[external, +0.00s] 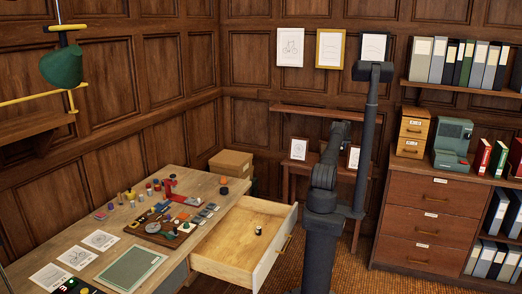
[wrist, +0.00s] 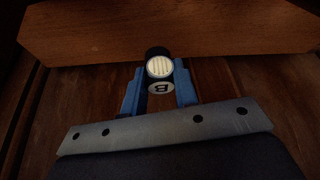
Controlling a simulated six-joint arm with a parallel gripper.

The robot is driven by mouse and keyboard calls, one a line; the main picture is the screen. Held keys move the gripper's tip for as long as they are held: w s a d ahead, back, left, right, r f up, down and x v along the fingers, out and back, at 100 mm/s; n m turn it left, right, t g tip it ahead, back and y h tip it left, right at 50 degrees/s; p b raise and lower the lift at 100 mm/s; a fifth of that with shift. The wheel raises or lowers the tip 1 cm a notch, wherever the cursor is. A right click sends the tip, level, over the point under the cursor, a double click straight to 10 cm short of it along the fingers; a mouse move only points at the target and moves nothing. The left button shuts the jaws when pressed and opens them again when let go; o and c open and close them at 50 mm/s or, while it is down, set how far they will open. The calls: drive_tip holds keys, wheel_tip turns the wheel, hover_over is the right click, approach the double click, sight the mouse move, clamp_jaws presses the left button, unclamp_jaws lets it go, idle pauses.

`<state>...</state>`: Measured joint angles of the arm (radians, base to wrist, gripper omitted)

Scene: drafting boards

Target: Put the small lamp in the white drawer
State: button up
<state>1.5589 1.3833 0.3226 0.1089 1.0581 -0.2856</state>
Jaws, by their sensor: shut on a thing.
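In the wrist view, my gripper (wrist: 159,90) has its blue fingers shut on a small dark object with a ribbed, pale round face, which looks like the small lamp (wrist: 160,67). A pale disc marked with a letter like B (wrist: 160,88) shows just below that face, between the fingers. In the external view, my gripper and the held thing cannot be made out, hidden by or lost against my dark arm. The white drawer (external: 272,265) is pulled open at the desk's right end. A small black-and-white cylinder (external: 258,231) is inside it; the rest of its floor is bare.
The desk (external: 205,183) holds a tool board and many small items. A wooden wall shelf (external: 330,115) is behind my arm; a wooden board (wrist: 170,30) crosses the top of the wrist view. A brown cabinet (external: 425,215) stands right.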

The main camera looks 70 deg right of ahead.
wheel_tip(320, 180, down, 9)
drive_tip(key=shift+f, duration=0.1)
idle(0.3)
drive_tip(key=shift+f, duration=0.1)
drive_tip(key=o, duration=1)
drive_tip(key=w+d+r+v, duration=0.1)
drive_tip(key=d+v, duration=0.1)
drive_tip(key=v, duration=0.8)
drive_tip(key=shift+s, duration=0.25)
drive_tip(key=shift+o, duration=0.4)
drive_tip(key=shift+v, duration=0.8)
